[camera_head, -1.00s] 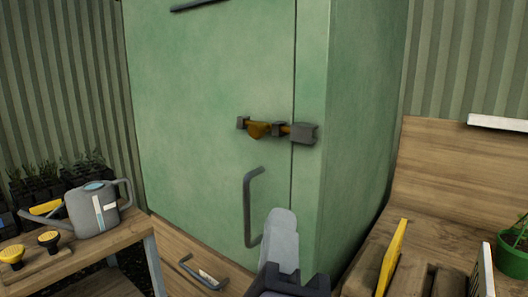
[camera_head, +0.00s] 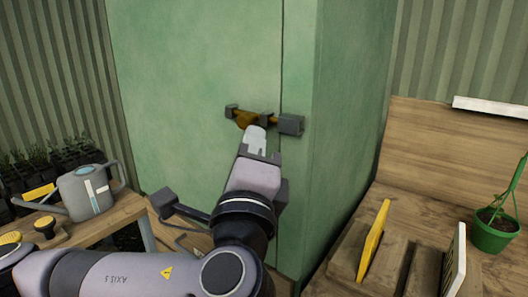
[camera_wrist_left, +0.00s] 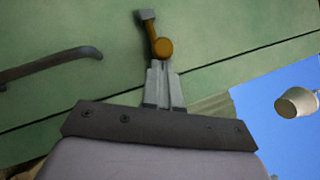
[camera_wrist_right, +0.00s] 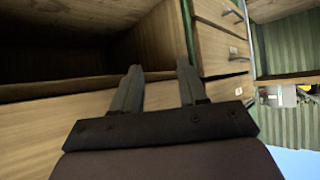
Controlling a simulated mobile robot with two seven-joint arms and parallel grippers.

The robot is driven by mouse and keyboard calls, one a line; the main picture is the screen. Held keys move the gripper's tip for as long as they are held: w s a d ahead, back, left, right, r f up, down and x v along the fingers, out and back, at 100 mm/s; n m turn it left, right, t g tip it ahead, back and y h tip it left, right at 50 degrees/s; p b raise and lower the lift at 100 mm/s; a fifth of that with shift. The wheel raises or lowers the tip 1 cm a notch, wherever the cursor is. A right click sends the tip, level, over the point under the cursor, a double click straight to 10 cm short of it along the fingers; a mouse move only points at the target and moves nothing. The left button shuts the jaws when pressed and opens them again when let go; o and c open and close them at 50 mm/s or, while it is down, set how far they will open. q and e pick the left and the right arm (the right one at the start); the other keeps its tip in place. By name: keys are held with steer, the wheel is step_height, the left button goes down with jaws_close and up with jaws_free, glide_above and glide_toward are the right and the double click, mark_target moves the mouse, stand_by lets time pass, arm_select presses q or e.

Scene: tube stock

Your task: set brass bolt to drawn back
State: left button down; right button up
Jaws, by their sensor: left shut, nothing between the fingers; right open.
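The brass bolt (camera_head: 246,119) is mounted on the green cabinet door (camera_head: 190,95), with grey brackets and a grey keeper block (camera_head: 291,124) past the door's right edge. Its brass rod shows between the right bracket and the keeper, so it appears to span the door gap. My left gripper (camera_head: 257,131) is shut and empty, its tips just below the bolt's round knob. In the left wrist view the knob (camera_wrist_left: 163,47) sits right at the fingertips; whether they touch I cannot tell. My right gripper (camera_wrist_right: 158,66) is open and empty, before wooden furniture.
A grey door handle (camera_wrist_left: 50,64) is beside my left gripper. In the head view, a watering can (camera_head: 88,192) stands on a bench at left.

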arm_select(q)
steer(key=shift+w+a, duration=0.15)
steer(key=w+a, duration=0.1)
steer(key=w+a+b, duration=0.1)
steer(key=a, duration=0.1)
steer(key=shift+w+a, duration=0.25)
steer(key=shift+a, duration=0.05)
arm_select(e)
steer(key=shift+s+f, duration=0.1)
steer(key=shift+f, duration=0.4)
